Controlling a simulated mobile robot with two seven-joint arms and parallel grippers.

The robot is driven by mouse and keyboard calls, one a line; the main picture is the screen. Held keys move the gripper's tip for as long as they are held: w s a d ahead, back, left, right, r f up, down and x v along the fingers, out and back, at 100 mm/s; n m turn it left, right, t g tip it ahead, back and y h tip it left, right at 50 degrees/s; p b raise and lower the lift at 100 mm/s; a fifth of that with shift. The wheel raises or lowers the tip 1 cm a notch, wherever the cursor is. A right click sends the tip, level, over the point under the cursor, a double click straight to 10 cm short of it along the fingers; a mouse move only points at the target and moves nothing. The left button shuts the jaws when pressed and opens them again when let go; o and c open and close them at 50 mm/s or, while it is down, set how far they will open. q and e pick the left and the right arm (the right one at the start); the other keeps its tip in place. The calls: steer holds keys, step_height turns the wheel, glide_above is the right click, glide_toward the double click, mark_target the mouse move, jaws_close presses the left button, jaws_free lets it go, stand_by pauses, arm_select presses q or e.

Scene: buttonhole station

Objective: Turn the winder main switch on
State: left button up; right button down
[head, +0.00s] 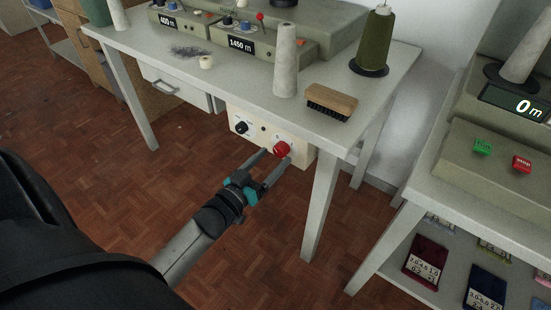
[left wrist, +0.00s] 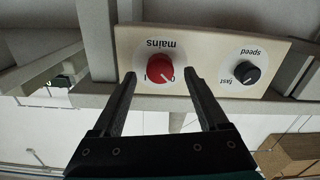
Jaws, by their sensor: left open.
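The winder main switch is a red rotary knob (head: 281,149) labelled "mains" on a cream panel (head: 300,152) under the front edge of the table. My right gripper is out of view.
A black speed knob (left wrist: 247,72) sits beside the mains knob on the same panel. The table (head: 225,95) above carries a brush (head: 331,102), a grey cone (head: 286,62) and a green thread cone (head: 375,42). A table leg (head: 320,200) stands right of the panel.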

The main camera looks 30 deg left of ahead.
arm_select(q)
steer(key=shift+w, duration=1.05)
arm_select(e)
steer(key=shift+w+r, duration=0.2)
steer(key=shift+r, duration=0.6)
arm_select(q)
jaws_close()
